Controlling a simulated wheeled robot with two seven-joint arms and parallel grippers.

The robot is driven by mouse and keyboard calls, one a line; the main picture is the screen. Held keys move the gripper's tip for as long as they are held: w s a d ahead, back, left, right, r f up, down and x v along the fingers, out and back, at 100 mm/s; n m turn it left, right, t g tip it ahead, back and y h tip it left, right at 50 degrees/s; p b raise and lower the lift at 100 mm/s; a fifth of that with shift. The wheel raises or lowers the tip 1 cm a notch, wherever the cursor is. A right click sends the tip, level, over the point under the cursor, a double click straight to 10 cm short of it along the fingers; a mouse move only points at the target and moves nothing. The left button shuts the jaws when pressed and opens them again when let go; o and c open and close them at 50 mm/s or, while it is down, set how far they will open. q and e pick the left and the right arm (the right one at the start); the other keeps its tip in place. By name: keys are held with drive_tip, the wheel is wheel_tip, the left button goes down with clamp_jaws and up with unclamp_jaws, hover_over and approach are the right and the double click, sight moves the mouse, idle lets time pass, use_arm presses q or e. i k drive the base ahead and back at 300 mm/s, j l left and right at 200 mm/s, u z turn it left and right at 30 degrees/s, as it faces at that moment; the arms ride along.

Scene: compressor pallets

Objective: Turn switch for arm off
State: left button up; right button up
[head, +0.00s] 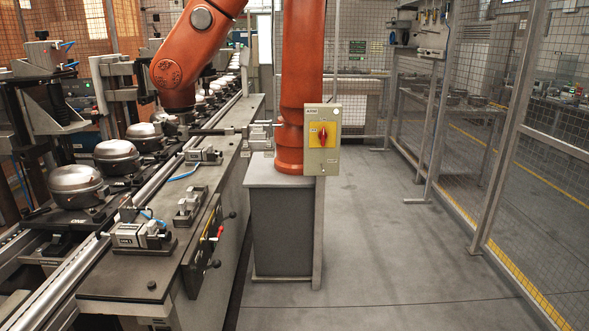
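A switch box (312,160) with a pale casing is mounted at the right side of the orange arm's pedestal. On its front is a yellow plate (316,142) with a red rotary knob (322,136), which looks upright; any position marks are too small to read. The orange industrial arm (303,70) stands on a grey pedestal (283,230) and reaches left over the conveyor. Neither of my grippers shows in the head view.
A conveyor line (200,150) with several metal compressor domes (76,184) runs along the left. A panel with a red-knobbed lever (219,232) is on its near side. Mesh fencing (490,130) stands on the right. The floor (390,240) between pedestal and fence is clear.

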sight(322, 135)
drive_tip(key=i+j, duration=0.3)
drive_tip(key=j, duration=0.15)
drive_tip(key=i+j, duration=0.35)
drive_tip(key=j+u, duration=0.05)
